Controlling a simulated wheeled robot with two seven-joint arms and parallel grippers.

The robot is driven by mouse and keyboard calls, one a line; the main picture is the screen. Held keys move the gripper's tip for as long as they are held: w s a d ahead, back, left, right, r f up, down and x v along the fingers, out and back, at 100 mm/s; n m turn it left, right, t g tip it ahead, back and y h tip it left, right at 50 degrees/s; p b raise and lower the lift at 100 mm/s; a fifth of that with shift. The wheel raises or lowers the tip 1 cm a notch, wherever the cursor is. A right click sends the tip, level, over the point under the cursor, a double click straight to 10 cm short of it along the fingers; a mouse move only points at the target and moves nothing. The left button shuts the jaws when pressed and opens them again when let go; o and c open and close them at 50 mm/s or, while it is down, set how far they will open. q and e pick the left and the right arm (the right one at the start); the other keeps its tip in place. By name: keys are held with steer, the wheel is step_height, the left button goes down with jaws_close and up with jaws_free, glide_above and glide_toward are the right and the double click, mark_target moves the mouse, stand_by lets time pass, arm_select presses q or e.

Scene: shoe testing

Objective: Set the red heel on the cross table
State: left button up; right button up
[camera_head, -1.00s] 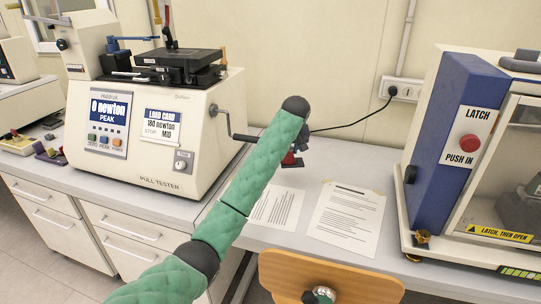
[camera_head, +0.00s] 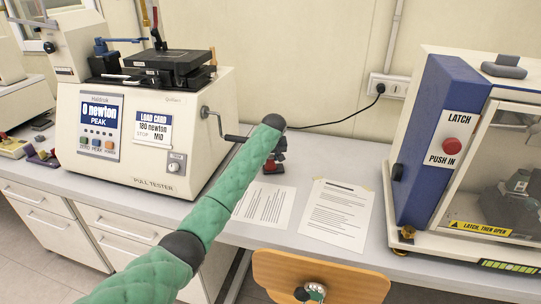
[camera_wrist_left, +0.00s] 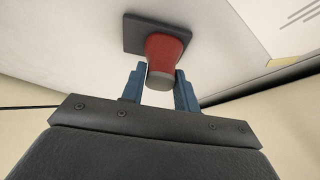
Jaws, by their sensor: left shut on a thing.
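The red heel (camera_wrist_left: 168,48) shows in the left wrist view as a tapered red block with a grey end, against a dark square plate (camera_wrist_left: 134,36). My left gripper (camera_wrist_left: 160,76) is shut on it, with one blue finger on each side. In the head view, my green left arm reaches in from the bottom and its dark wrist hides most of the left gripper (camera_head: 278,150). A little red and dark grey shows just below it, above the bench. The cross table, seemingly the black flat table (camera_head: 165,60), is on top of the pull tester.
The pull tester (camera_head: 150,165) stands left of my arm, its crank handle (camera_head: 222,128) close to my wrist. Two paper sheets (camera_head: 338,210) lie on the bench. A blue and white latch machine (camera_head: 440,140) stands at right. A wooden chair back (camera_head: 315,272) is in front.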

stand_by(0.3)
arm_select(q)
steer(key=o, duration=0.7)
steer(key=shift+f, duration=0.15)
steer(key=shift+c, duration=0.2)
steer(key=o, duration=0.4)
steer(key=shift+c, duration=0.2)
